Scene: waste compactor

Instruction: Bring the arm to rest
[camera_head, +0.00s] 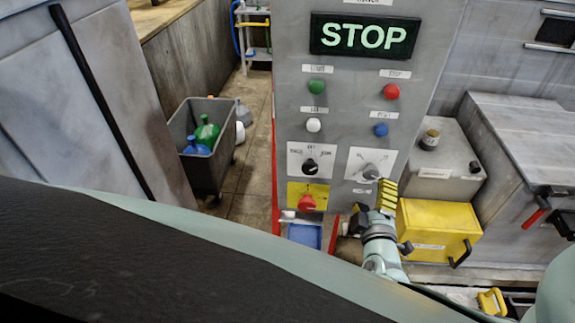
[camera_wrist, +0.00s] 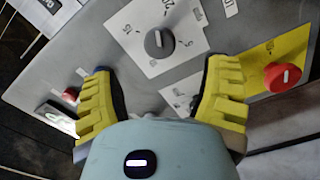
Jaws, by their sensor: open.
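My gripper (camera_head: 374,197) has yellow ribbed fingers and is in front of the lower right of the grey control panel (camera_head: 290,95). In the wrist view my gripper (camera_wrist: 160,110) is open, with its two fingers spread wide and nothing between them. A grey rotary knob (camera_wrist: 159,43) on a white dial plate lies just beyond the fingertips. That knob shows in the head view (camera_head: 371,171) right above my gripper. I cannot tell whether a finger touches the panel.
The panel carries a lit STOP sign (camera_head: 364,37), a green button (camera_head: 316,86), a red button (camera_head: 391,91), a blue button (camera_head: 380,129) and a red knob on yellow (camera_head: 307,203). A yellow box (camera_head: 437,230) stands right of my gripper. A grey bin (camera_head: 205,165) stands left.

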